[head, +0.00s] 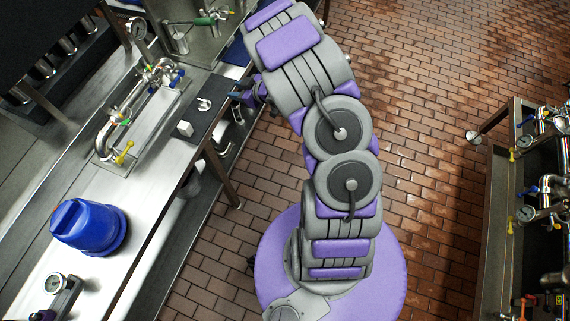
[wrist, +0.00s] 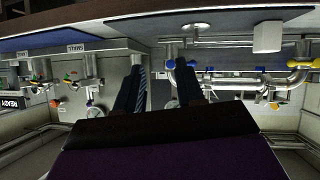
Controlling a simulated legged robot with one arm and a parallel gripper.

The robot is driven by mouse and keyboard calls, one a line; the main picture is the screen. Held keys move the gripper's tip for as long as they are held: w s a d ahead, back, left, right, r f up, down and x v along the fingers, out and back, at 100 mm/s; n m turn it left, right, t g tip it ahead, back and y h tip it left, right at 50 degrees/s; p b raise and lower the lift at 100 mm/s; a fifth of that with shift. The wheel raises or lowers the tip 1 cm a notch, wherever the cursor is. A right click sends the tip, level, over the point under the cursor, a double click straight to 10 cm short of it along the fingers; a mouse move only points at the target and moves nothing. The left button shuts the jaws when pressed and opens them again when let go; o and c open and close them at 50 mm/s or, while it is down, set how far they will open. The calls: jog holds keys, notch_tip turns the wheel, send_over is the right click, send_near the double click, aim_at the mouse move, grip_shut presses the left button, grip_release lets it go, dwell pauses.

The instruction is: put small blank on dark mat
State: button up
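The dark mat (head: 212,89) lies on the steel bench near its right edge. A pale metal disc with a raised handle (head: 204,104) sits on it and looks like the small blank; it also shows in the wrist view (wrist: 195,41). A white block (head: 185,128) is by the mat's near end and appears at upper right in the wrist view (wrist: 267,37). My gripper (head: 236,95) is at the mat's right edge, near the disc. In the wrist view its two dark fingers (wrist: 160,68) are apart with nothing between them. Finger contact with the disc is not visible.
A pipe loop with a gauge and yellow handle (head: 125,153) stands left of the mat. A blue bucket (head: 88,228) sits on the near bench. A blue surface (head: 237,51) lies beyond the mat. More piping (head: 540,190) is at right.

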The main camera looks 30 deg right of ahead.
jog(key=s+d+r+m+g+h, duration=0.2)
jog(key=d+r+m+h, duration=0.1)
jog(key=d+r+h, duration=0.6)
jog(key=s+r+m+g, duration=0.2)
jog(key=s+r, duration=0.5)
jog(key=s, duration=0.1)
jog(key=s+a+r+g+y, duration=0.1)
jog(key=s+a, duration=0.4)
jog(key=s, duration=0.6)
jog(key=s+a+r+m+g+y, duration=0.1)
jog(key=s+a+r+g, duration=0.2)
jog(key=s+a, duration=0.3)
jog(key=s+a+r+m+g+y, duration=0.1)
jog(key=s+a+g, duration=0.3)
jog(key=s, duration=1.2)
jog(key=shift+a+r+g+y, duration=0.35)
jog(key=shift+a+r, duration=0.45)
jog(key=shift+a, duration=0.3)
